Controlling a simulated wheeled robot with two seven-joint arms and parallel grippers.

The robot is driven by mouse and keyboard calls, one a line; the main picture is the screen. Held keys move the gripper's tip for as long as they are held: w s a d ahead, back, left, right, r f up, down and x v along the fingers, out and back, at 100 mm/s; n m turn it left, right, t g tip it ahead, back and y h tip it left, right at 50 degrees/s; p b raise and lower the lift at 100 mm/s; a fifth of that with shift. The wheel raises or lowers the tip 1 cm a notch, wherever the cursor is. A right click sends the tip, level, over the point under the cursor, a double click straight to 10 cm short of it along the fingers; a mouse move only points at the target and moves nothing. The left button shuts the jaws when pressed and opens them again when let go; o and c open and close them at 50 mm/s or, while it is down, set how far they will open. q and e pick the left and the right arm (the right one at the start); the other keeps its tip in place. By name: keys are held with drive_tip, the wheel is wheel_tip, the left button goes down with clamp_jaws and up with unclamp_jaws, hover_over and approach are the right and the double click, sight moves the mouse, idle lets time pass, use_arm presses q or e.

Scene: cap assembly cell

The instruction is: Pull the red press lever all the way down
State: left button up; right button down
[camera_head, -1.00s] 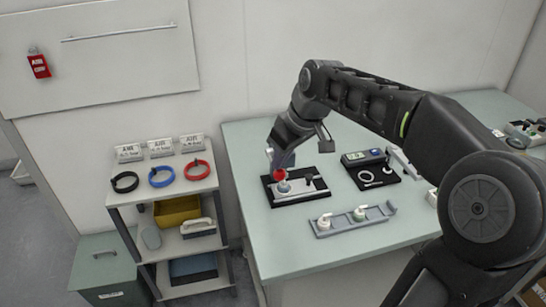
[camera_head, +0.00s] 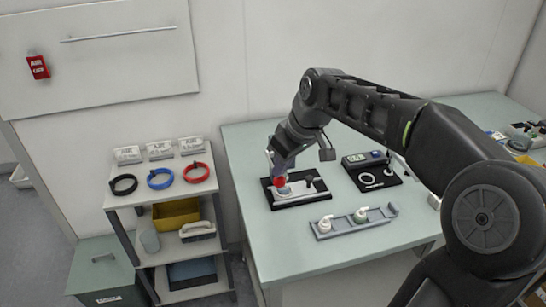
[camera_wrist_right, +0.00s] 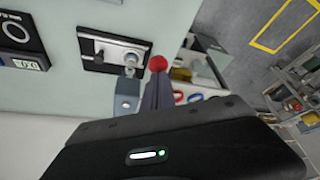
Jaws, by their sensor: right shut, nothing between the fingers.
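The red ball of the press lever (camera_head: 279,182) shows at the press fixture on the green table. In the right wrist view the red ball (camera_wrist_right: 157,63) sits at the tips of my right gripper (camera_wrist_right: 156,75). My right gripper (camera_head: 279,173) is shut with nothing between its fingers, its tips against or just above the ball; I cannot tell if they touch. The press base (camera_head: 309,198) is a black plate with a grey fixture, also in the wrist view (camera_wrist_right: 98,51). The lever's arm is mostly hidden by the gripper. My left gripper is not in view.
A grey rail (camera_head: 345,227) with two white-topped parts lies in front of the press. A black device with a display (camera_head: 365,160) stands to its right. A shelf (camera_head: 165,206) with black, blue and red rings stands left of the table.

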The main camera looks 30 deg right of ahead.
sight(280, 179)
drive_tip(key=shift+f, duration=0.1)
drive_tip(key=shift+f+b, duration=0.65)
drive_tip(key=shift+f, duration=0.15)
drive_tip(key=shift+f, duration=0.15)
drive_tip(key=shift+f+b, duration=0.5)
drive_tip(key=shift+b, duration=0.1)
drive_tip(key=shift+w+f+b, duration=0.1)
drive_tip(key=shift+f+b, duration=0.45)
drive_tip(key=shift+f, duration=0.15)
drive_tip(key=shift+r, duration=0.2)
